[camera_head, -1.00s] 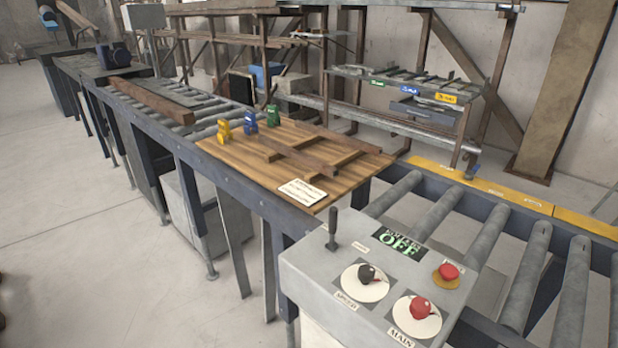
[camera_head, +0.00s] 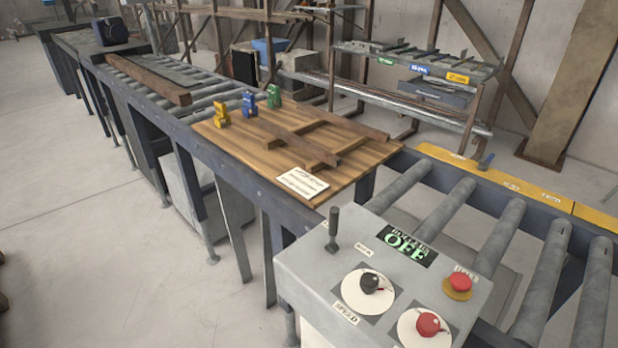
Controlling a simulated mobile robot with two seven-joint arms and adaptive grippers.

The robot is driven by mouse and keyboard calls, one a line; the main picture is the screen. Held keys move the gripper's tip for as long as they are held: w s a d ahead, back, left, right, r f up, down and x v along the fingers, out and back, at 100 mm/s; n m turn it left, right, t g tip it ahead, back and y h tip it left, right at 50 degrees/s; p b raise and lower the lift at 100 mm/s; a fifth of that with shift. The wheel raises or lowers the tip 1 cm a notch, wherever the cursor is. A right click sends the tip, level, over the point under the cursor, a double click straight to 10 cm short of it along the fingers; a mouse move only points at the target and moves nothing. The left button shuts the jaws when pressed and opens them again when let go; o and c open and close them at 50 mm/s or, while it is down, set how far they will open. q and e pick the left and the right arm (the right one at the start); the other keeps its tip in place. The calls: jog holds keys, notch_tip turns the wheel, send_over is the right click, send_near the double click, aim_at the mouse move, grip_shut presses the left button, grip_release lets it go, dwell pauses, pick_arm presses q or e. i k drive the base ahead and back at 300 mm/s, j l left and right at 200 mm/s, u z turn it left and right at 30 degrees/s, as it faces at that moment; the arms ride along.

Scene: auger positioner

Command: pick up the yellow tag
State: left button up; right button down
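The yellow tag (camera_head: 221,113) stands upright at the left back edge of a wooden board (camera_head: 240,148) on the conveyor. A blue tag (camera_head: 249,104) and a green tag (camera_head: 274,96) stand beside it, to its right. The yellow tag is the nearest of the three to the left edge of the board. A second yellow label (camera_head: 457,77) is on the front of the shelf at the back right. Neither of my grippers shows in this view.
A grey control box (camera_head: 310,262) with knobs, a lever and an OFF display stands in front. Wooden slats (camera_head: 325,150) and a white card (camera_head: 302,182) lie on the board. Rollers (camera_head: 510,235) extend right. A beam (camera_head: 147,79) lies on the left conveyor.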

aim_at(220, 107)
jog(key=i+j, duration=0.15)
jog(key=j, duration=0.25)
jog(key=i+j, duration=0.1)
jog(key=j, duration=0.35)
jog(key=i+j, duration=0.15)
jog(key=j, duration=0.25)
jog(key=i+j, duration=0.1)
jog(key=j, duration=0.35)
jog(key=z, duration=0.55)
jog(key=i+j+z, duration=0.1)
jog(key=j+z, duration=1.1)
jog(key=j, duration=0.3)
jog(key=j+z, duration=0.2)
jog(key=j, duration=0.3)
jog(key=k, duration=0.1)
